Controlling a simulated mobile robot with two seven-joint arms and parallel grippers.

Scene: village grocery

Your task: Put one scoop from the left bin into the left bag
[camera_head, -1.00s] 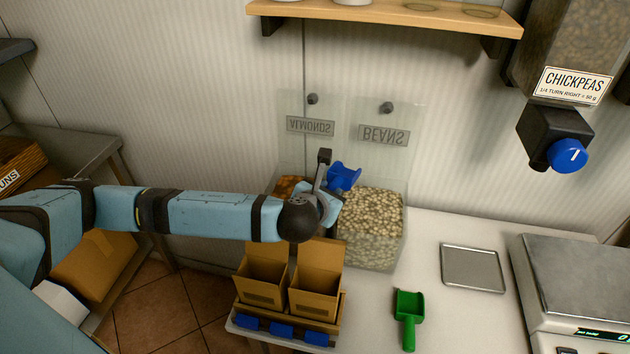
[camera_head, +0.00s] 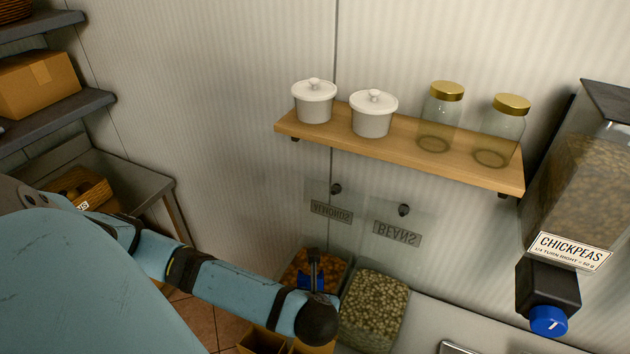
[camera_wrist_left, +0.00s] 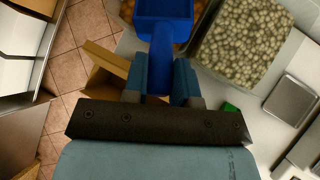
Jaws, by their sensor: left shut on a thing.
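The left bin (camera_head: 344,268) holds orange-brown almonds, and its clear lid marked ALMONDS stands raised. My left gripper (camera_head: 316,284) is shut on the handle of a blue scoop (camera_head: 303,281). The scoop is at the almond bin in the head view; its exact height over the almonds is hard to tell. In the left wrist view, the scoop (camera_wrist_left: 164,28) points away from the gripper (camera_wrist_left: 159,82), and the visible part of its bowl looks empty. The left bag (camera_head: 262,340) is an open brown paper bag, cut off by the lower picture edge. My right gripper is not in view.
The bean bin (camera_head: 405,320) stands open just right of the almonds. A wooden shelf (camera_head: 400,143) with pots and jars runs above. A chickpea dispenser (camera_head: 590,200) hangs at right. A metal tray (camera_wrist_left: 289,100) lies on the counter.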

